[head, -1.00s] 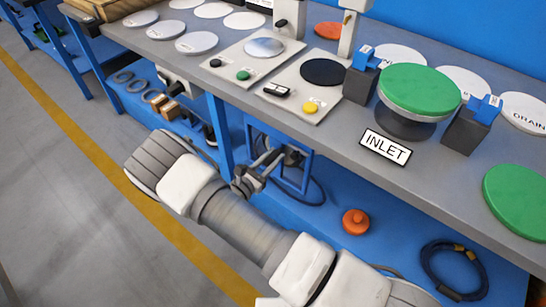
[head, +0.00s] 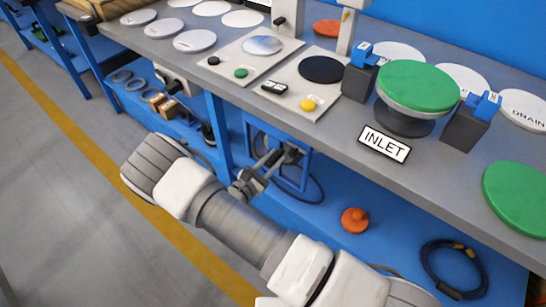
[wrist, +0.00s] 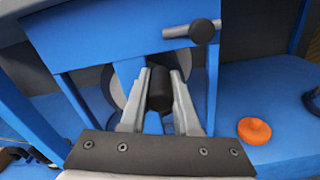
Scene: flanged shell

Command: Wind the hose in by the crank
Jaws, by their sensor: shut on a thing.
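The hose reel sits in a blue frame (head: 308,172) under the bench, and a pale round part of it (wrist: 115,88) shows behind my fingers in the wrist view. My gripper (head: 272,160) reaches into the front of this frame. In the wrist view my gripper (wrist: 160,80) is shut on a black crank handle (wrist: 160,92), with one finger on each side of it. A grey bar with a dark round end (wrist: 202,31) lies above the fingers. A dark hose (head: 318,190) curves at the right of the frame; most of the reel is hidden.
An orange knobbed piece (head: 355,220) and a coiled blue cable (head: 453,268) lie on the lower shelf (head: 400,235). The bench top (head: 345,135) overhangs the frame. A blue leg (head: 217,130) stands left of it. The floor at left is clear.

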